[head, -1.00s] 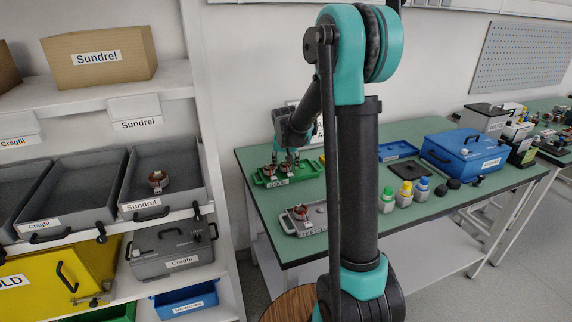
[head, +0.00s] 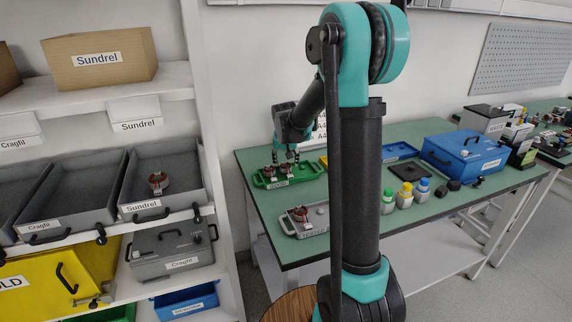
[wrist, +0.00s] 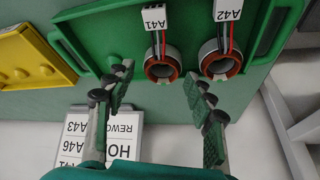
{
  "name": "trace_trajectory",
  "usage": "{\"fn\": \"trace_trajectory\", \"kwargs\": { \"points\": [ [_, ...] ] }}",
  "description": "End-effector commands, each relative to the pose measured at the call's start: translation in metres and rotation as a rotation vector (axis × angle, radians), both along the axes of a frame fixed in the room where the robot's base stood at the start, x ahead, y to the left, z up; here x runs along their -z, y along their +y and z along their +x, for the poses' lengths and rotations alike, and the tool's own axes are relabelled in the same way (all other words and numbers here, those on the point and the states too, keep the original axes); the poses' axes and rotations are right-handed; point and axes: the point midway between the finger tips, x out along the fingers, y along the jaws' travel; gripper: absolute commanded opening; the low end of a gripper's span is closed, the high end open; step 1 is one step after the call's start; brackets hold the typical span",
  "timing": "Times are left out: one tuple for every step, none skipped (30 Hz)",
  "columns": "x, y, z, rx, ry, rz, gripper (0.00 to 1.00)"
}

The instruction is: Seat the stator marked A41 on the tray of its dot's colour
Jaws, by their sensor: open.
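The stator marked A41 (wrist: 163,64) sits on the green tray (wrist: 110,40), its white tag and red and black leads towards the top of the wrist view. The stator marked A42 (wrist: 220,62) sits beside it on the same tray. My gripper (wrist: 158,82) is open, its fingertips apart near A41, with nothing held between them. In the head view my gripper (head: 286,154) is over the green tray (head: 312,173). I cannot make out a coloured dot on A41. A yellow tray (wrist: 22,62) lies beside the green one.
A grey tray (head: 313,231) with a stator stands at the table's front left. Several colour-capped bottles (head: 405,194) and a blue case (head: 465,152) stand to the right. Shelves with grey bins (head: 165,205) stand left.

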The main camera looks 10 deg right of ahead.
Motion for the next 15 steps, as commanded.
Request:
{"fn": "trace_trajectory", "kwargs": {
  "points": [
    [-0.002, 0.000, 0.000, 0.000, 0.000, 0.000, 0.54],
    [-0.004, 0.000, 0.000, 0.000, 0.000, 0.000, 0.54],
    [-0.005, 0.000, 0.000, 0.000, 0.000, 0.000, 0.54],
    [-0.007, 0.000, 0.000, 0.000, 0.000, 0.000, 0.54],
    [-0.008, 0.000, 0.000, 0.000, 0.000, 0.000, 0.54],
    [-0.010, 0.000, 0.000, 0.000, 0.000, 0.000, 0.54],
    [-0.011, 0.000, 0.000, 0.000, 0.000, 0.000, 0.54],
    [-0.013, 0.000, 0.000, 0.000, 0.000, 0.000, 0.54],
    [-0.015, 0.000, 0.000, 0.000, 0.000, 0.000, 0.54],
    [-0.016, 0.000, 0.000, 0.000, 0.000, 0.000, 0.54],
    [-0.017, 0.000, 0.000, 0.000, 0.000, 0.000, 0.54],
    [-0.019, 0.000, 0.000, 0.000, 0.000, 0.000, 0.54],
    [-0.020, 0.000, 0.000, 0.000, 0.000, 0.000, 0.54],
    [-0.022, 0.000, 0.000, 0.000, 0.000, 0.000, 0.54],
    [-0.024, 0.000, 0.000, 0.000, 0.000, 0.000, 0.54]
  ]
}}
